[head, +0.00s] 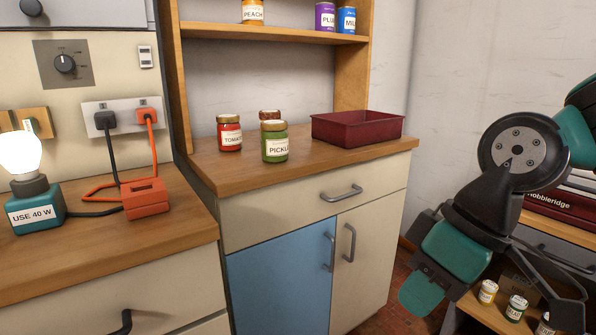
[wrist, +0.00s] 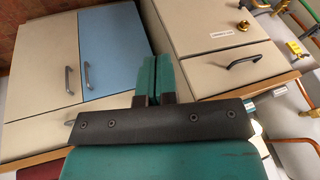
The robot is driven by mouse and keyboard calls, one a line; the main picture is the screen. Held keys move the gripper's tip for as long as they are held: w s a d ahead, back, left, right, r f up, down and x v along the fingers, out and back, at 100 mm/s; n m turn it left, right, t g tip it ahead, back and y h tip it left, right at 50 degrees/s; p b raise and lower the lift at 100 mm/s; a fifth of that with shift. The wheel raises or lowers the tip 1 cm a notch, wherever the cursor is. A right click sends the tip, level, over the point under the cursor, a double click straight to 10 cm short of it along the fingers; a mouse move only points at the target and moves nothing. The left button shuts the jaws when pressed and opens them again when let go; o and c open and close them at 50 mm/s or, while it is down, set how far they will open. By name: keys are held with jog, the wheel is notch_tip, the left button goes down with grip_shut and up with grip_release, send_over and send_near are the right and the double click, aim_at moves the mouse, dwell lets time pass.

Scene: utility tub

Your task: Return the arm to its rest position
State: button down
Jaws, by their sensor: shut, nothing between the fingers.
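My arm hangs at the right of the head view, bent, with my gripper (head: 421,295) low and pointing down and left, in front of the wooden-topped cabinet. In the wrist view my gripper (wrist: 155,68) has its two teal fingers pressed together with nothing between them. The fingers stand in front of cabinet doors and drawers and appear apart from them.
A cabinet (head: 270,215) bears jars, including a pickle jar (head: 275,147), and a dark red tub (head: 357,127). A lit lamp (head: 32,205) and an orange box (head: 146,198) stand on the left counter. Small jars (head: 516,307) sit on a low shelf beside my arm.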

jog(key=s+d+f+m, duration=0.1)
jog(key=s+m, duration=0.1)
jog(key=s, duration=0.5)
notch_tip(320, 180, up, 26)
jog(key=p, duration=2.6)
